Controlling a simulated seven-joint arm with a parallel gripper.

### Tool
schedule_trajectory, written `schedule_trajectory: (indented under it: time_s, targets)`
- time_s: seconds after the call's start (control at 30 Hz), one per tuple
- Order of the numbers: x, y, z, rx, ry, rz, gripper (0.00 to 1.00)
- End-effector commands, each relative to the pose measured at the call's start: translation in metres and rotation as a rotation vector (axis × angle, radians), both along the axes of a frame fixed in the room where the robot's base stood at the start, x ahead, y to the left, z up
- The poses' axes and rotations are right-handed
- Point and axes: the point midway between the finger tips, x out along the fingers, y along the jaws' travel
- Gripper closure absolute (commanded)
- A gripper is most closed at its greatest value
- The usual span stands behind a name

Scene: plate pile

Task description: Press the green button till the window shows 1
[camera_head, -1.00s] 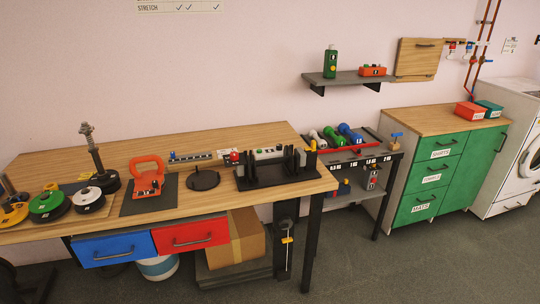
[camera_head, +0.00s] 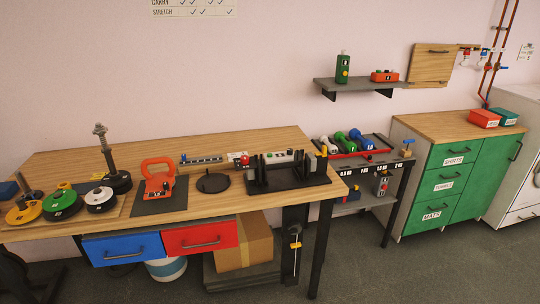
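My gripper is not in view. A pale bar-shaped device (camera_head: 280,157) sits in a black rack at the right end of the workbench. Small green and dark spots show on it; they are too small to tell for sure as a button or a window. A green upright device (camera_head: 342,68) with a yellow round spot stands on the wall shelf. Beside it is an orange-red box (camera_head: 385,76) with a small dark and white patch on its front. I cannot read a number on any device.
The wooden workbench (camera_head: 140,150) holds weight plates (camera_head: 62,203) at the left, an orange kettlebell-like thing (camera_head: 158,183) and a black round base (camera_head: 213,183). Dumbbells (camera_head: 342,139) lie on a rack to the right. A green cabinet (camera_head: 485,170) stands farther right.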

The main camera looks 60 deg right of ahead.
Motion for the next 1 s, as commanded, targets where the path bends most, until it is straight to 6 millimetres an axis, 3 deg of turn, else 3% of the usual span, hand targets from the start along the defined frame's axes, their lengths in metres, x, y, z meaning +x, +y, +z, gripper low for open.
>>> schedule_trajectory:
  time_s: [0.43, 1.0]
  targets:
    - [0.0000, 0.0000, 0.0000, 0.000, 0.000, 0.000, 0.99]
    - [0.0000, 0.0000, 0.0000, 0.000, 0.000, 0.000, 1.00]
